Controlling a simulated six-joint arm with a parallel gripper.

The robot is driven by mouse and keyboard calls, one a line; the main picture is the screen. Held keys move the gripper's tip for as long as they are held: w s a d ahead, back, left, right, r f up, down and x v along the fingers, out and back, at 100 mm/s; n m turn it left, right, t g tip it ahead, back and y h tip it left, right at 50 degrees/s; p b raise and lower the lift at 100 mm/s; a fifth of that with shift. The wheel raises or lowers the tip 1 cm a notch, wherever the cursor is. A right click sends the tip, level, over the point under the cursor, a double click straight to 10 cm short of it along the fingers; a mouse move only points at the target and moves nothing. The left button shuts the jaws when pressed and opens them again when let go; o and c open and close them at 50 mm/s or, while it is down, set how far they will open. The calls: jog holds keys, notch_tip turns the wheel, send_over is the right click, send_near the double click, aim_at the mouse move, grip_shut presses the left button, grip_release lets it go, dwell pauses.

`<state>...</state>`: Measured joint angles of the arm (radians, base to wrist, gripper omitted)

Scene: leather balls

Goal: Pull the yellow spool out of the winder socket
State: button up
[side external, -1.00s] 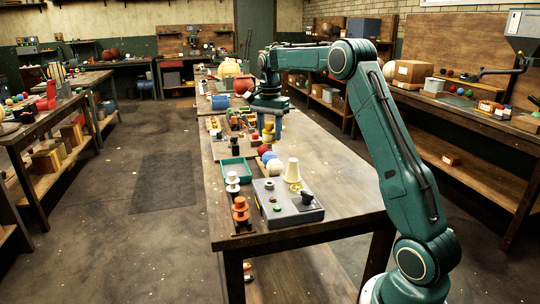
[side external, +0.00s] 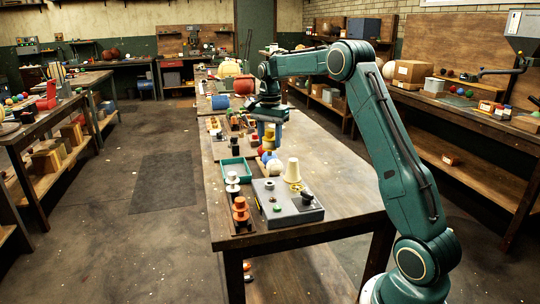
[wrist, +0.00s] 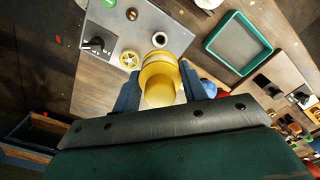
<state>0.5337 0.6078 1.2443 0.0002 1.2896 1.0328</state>
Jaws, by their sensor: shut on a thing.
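My gripper (wrist: 156,90) is shut on the yellow spool (wrist: 159,77), with a blue finger on each side of it. The grey winder (side external: 262,218) stands near the table's front end. It also shows in the wrist view (wrist: 120,35). A pale ring with a dark hole, likely the socket (wrist: 160,38), is in its top. The spool is clear of that ring.
A green tray (side external: 236,170) and several balls (side external: 275,168) lie close below my gripper.

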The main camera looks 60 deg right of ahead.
jog(key=shift+f, duration=3.6)
